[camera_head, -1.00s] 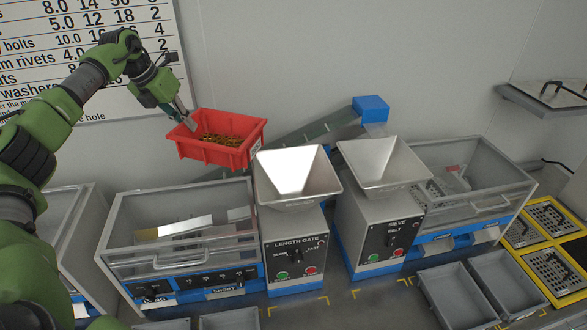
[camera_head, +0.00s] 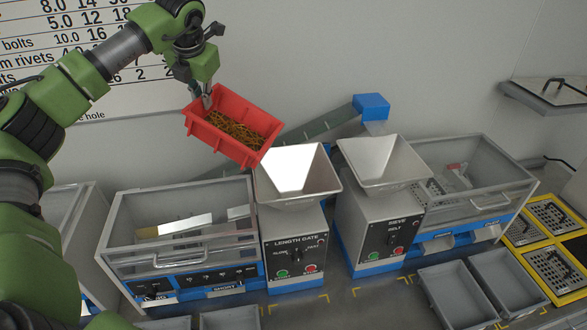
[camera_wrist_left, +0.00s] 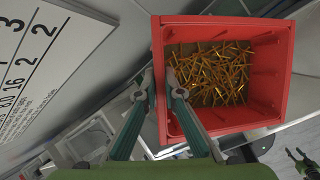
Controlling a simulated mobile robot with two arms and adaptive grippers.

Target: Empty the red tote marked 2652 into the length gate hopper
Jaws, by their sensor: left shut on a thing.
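The red tote (camera_head: 222,143) is held in the air, tilted with its right end lower. It holds a pile of brass-coloured fasteners (camera_head: 238,128). My left gripper (camera_head: 207,98) is shut on the tote's left wall; it also shows in the left wrist view (camera_wrist_left: 162,92), with the fasteners (camera_wrist_left: 212,75) inside the tote (camera_wrist_left: 222,22). The length gate hopper (camera_head: 298,172), an open metal funnel, stands just right of and below the tote's lower end. It looks empty. The marking on the tote is not readable. My right gripper is not clearly seen in the head view; a dark gripper (camera_wrist_left: 300,160) shows in the left wrist view.
The sieve hopper (camera_head: 382,162) stands right of the length gate hopper. A clear-sided bin machine (camera_head: 180,235) stands to the left. Grey trays (camera_head: 455,295) lie in front on the right. A conveyor with a blue end (camera_head: 371,106) rises behind the hoppers.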

